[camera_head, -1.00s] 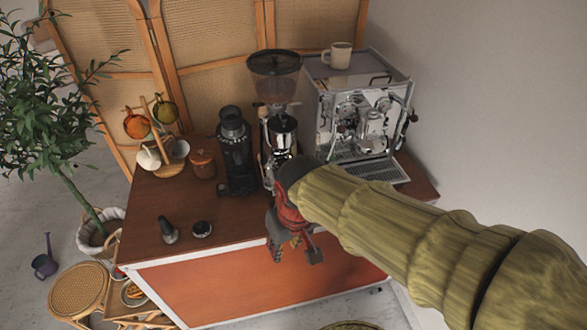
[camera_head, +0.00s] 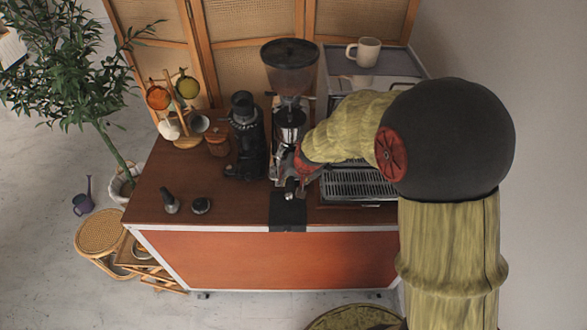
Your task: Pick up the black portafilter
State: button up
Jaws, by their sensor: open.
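My olive-sleeved arm reaches to the counter from the right. My gripper (camera_head: 304,178), with red showing at its wrist, is low in front of the coffee grinder (camera_head: 290,80). It is open, but its fingers are small and partly hidden. A small dark and silver piece (camera_head: 290,189) shows just beside it, at the top of a black mat (camera_head: 288,214). This may be the black portafilter, but I cannot tell for sure. I cannot see any contact between it and my gripper.
The espresso machine, with its drip tray (camera_head: 358,185) and a mug (camera_head: 366,52) on top, is mostly behind my arm.

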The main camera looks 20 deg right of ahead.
aim_at(290, 185)
jog(key=shift+w+f, duration=0.25)
jog(key=shift+f, duration=0.35)
jog(key=b+x, duration=0.1)
jog(key=x, duration=0.4)
jog(key=shift+w+a+f, duration=0.1)
jog(key=shift+a+f, duration=0.05)
jog(key=shift+f, duration=0.25)
jog(key=shift+r, duration=0.1)
jog(key=shift+c, duration=0.5)
grip_shut()
